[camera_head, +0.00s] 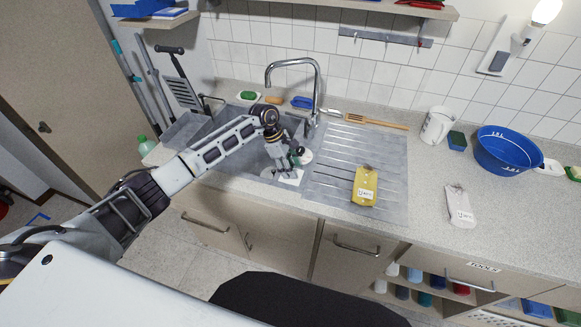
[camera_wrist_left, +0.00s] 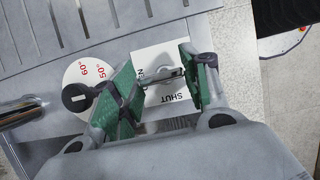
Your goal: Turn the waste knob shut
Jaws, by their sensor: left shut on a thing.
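The waste knob (camera_wrist_left: 164,76) is a small grey bar on a white plate (camera_wrist_left: 163,62) whose printed word SHUT shows in the left wrist view. My left gripper (camera_wrist_left: 165,84), with green finger pads, is shut on the knob, one finger on each side. In the head view my left gripper (camera_head: 288,164) is down at the sink's front edge, over the white plate (camera_head: 291,177). The fingers hide part of the knob and plate, so I cannot read its exact pointing. My right gripper is not in view.
A round white dial (camera_wrist_left: 88,78) with red 50° and 60° marks and a black knob (camera_wrist_left: 76,97) is close beside the left finger. The tap (camera_head: 315,95) rises behind. A blue basin (camera_head: 505,150) stands right.

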